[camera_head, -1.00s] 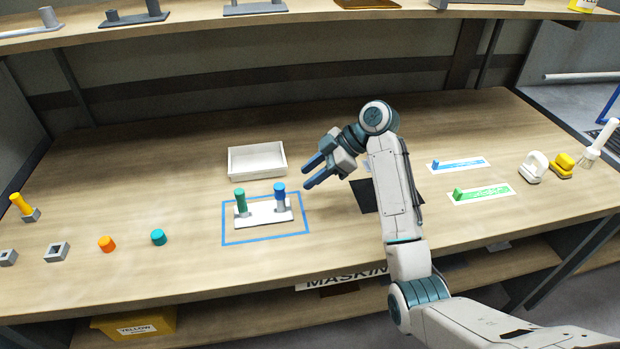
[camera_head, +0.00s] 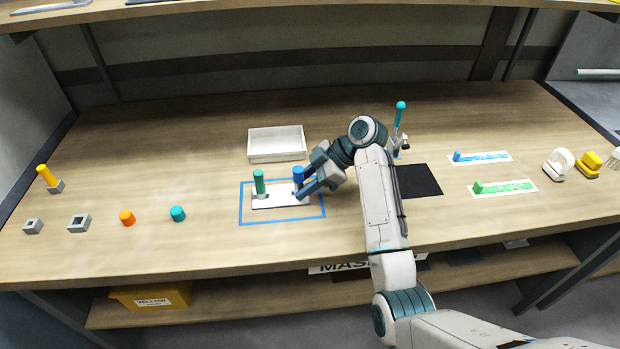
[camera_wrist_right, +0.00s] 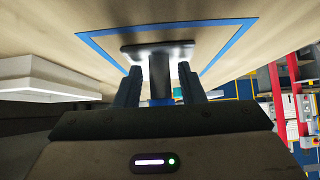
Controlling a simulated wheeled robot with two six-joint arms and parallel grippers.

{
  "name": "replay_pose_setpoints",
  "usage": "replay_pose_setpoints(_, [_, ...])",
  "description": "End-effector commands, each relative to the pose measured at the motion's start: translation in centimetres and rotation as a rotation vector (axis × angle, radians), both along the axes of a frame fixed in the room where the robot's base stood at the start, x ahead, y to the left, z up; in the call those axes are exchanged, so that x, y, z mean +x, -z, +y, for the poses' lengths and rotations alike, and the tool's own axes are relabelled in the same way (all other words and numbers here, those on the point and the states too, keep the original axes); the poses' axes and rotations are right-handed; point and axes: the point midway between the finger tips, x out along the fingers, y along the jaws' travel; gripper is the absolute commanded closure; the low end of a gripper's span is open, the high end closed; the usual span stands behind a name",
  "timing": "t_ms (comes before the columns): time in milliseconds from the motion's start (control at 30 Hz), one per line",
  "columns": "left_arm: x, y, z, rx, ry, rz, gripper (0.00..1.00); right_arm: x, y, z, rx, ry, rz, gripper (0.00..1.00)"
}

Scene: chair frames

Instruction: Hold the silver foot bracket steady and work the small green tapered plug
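A silver-white plate bracket (camera_head: 280,201) lies inside a blue taped rectangle on the table. A green plug (camera_head: 259,182) stands upright at its left end. A blue-topped post (camera_head: 298,175) stands at its right end. My right gripper (camera_head: 304,186) is at the blue-topped post. In the right wrist view, its two fingers (camera_wrist_right: 158,84) stand either side of the grey post (camera_wrist_right: 159,70), with narrow gaps visible. The plate (camera_wrist_right: 158,48) also shows there; the green plug cannot be made out. My left gripper is not in view.
A white open tray (camera_head: 277,146) sits behind the bracket. Orange (camera_head: 127,218) and teal (camera_head: 178,213) plugs and grey square sockets (camera_head: 79,223) lie to the left. A black mat (camera_head: 418,180) and a teal-knobbed lever (camera_head: 400,120) stand right of my arm.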

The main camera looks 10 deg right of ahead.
Motion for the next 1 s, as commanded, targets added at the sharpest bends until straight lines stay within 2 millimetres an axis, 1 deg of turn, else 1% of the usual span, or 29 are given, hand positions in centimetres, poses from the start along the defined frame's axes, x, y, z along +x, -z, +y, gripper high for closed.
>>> replay_pose_setpoints(33, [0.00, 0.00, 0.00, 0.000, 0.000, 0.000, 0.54, 0.01, -0.03, -0.03, 0.000, 0.000, 0.000, 0.74])
replay_pose_setpoints(100, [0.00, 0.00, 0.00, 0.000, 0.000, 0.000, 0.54, 0.01, -0.03, -0.04, 0.000, 0.000, 0.000, 0.87])
replay_pose_setpoints(167, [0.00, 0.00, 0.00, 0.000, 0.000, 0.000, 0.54, 0.01, -0.04, -0.04, 0.000, 0.000, 0.000, 0.87])
replay_pose_setpoints(200, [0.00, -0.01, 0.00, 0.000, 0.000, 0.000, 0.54, 0.02, -0.09, -0.04, 0.000, 0.000, -0.001, 0.78])
replay_pose_setpoints(267, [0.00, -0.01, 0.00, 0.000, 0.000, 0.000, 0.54, 0.02, -0.10, -0.04, 0.000, 0.000, -0.001, 0.90])
replay_pose_setpoints(300, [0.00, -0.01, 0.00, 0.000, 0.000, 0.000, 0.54, 0.02, -0.10, -0.04, 0.000, 0.000, -0.001, 0.98])
replay_pose_setpoints(333, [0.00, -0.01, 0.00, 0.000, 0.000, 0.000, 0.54, 0.02, -0.10, -0.04, 0.000, 0.000, -0.001, 1.00])
replay_pose_setpoints(1000, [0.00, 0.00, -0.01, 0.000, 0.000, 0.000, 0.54, -0.01, 0.09, -0.08, -0.001, 0.001, 0.001, 1.00])
